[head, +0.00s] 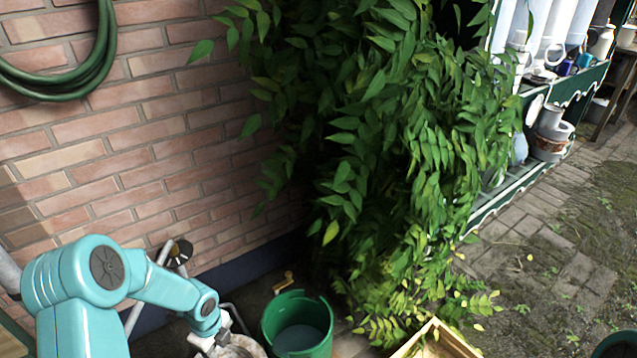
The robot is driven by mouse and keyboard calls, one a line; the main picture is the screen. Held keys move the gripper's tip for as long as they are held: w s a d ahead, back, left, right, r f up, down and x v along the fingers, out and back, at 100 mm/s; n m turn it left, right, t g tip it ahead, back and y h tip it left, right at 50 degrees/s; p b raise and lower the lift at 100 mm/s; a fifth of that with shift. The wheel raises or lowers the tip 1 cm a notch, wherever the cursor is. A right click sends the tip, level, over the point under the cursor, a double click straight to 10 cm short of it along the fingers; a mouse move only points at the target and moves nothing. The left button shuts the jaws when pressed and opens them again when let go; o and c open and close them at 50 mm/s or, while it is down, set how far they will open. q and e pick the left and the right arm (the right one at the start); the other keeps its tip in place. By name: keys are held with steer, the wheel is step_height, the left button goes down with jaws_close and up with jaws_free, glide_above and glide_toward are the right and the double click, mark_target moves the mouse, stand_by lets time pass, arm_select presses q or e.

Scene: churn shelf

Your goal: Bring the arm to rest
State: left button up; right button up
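My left arm comes in from the lower left, teal, bent at the elbow and pointing down toward the right. My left gripper (222,336) is at the bottom of the head view, small and partly cut off. It is right at a pale, worn round object (240,347), which the lower edge cuts off. I cannot tell whether the gripper touches it or whether its fingers are open or shut. My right gripper is not in view.
A green bucket (298,326) stands just right of my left gripper. A wooden crate (437,341) is at the bottom centre. A brick wall (150,130) with a green hose (75,83) is behind. Leafy branches (385,150) hang mid-view. A shelf (575,82) with jugs stands right; paving (545,260) is open.

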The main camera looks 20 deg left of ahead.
arm_select(q)
steer(key=s+d+f+n+h, duration=0.2)
steer(key=s+d+n, duration=0.5)
steer(key=d+n, duration=0.45)
steer(key=s+d+f+n+h, duration=0.2)
steer(key=s+d+n, duration=0.4)
steer(key=d+n, duration=0.5)
step_height(320, 180, up, 24)
steer(key=d+p, duration=0.1)
steer(key=p, duration=2.2)
steer(key=shift+m+p, duration=0.3)
steer(key=shift+m, duration=0.15)
steer(key=shift+d+f, duration=0.1)
steer(key=shift+c, duration=0.8)
